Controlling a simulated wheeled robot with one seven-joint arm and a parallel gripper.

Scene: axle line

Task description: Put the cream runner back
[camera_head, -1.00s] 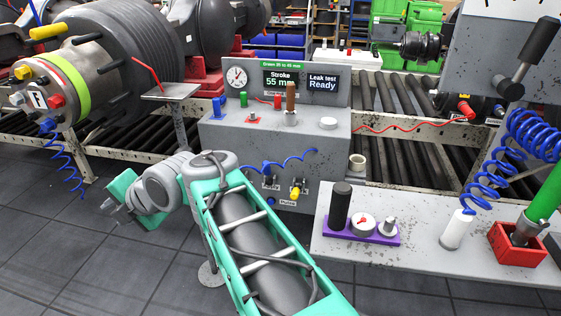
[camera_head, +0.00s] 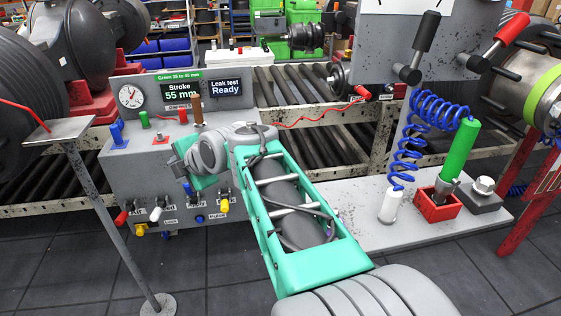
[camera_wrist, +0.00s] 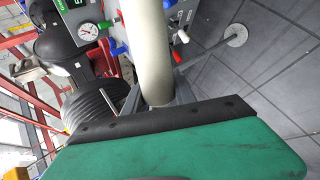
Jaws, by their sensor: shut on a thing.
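In the wrist view, a cream, round, tube-like thing (camera_wrist: 148,45), which I take for the cream runner, rises from between my gripper's grey fingers (camera_wrist: 158,95). My gripper is shut on it. Its upper end runs out of the picture, and its lower end is hidden behind the green and black part of my gripper. In the head view, the end of my arm with teal parts (camera_head: 204,181) is in front of the grey test bench (camera_head: 135,175). My fingers and the cream runner are hidden there.
The bench carries a dial gauge (camera_head: 131,96), coloured levers and a "Stroke 55 mm" screen (camera_head: 180,90). A tilted plate on a post (camera_head: 110,225) stands at left. At right, a grey shelf (camera_head: 345,235) holds a red box (camera_head: 438,206) and a white cylinder (camera_head: 390,207). Dark floor is open in front.

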